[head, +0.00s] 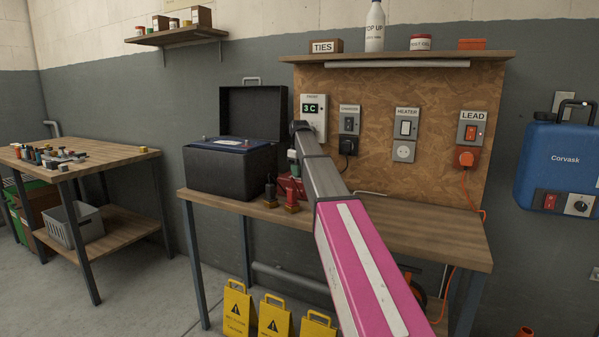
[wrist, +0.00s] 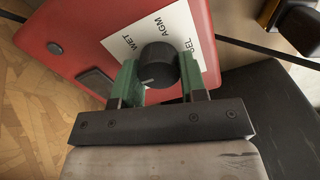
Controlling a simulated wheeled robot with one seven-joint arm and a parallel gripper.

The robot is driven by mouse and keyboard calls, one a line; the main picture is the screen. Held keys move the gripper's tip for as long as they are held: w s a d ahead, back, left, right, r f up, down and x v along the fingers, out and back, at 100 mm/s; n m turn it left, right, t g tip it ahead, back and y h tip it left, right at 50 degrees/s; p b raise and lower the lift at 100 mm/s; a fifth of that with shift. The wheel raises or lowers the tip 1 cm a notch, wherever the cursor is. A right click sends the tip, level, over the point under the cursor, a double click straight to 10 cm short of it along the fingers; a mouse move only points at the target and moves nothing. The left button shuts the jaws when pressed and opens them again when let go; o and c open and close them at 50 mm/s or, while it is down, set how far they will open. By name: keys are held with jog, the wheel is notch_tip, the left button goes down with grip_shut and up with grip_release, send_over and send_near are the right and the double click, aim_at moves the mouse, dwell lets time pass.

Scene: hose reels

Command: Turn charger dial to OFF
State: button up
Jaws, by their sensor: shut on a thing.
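The red charger (head: 288,186) sits on the workbench, partly hidden behind my arm in the head view. In the wrist view its red face (wrist: 80,30) carries a white label (wrist: 128,40) reading WET, AGM and GEL around a round black dial (wrist: 157,62). My gripper (wrist: 159,76) has its green fingers on either side of the dial and is shut on it. A short pale mark shows on the dial's near side. No OFF mark can be read; the near part of the label is hidden by my gripper. In the head view my gripper (head: 293,160) is mostly hidden by my arm.
A black battery box (head: 228,168) with a raised lid stands left of the charger on the workbench (head: 430,235). Black and red clamps (head: 291,198) stand in front. A panel (head: 435,90) with switches and sockets rises behind. Yellow signs (head: 273,318) stand below the bench.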

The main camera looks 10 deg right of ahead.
dwell(0.5)
jog(key=o, duration=0.9)
jog(key=shift+o, duration=0.2)
jog(key=shift+r, duration=0.1)
notch_tip(320, 180, up, 11)
jog(key=shift+f, duration=0.2)
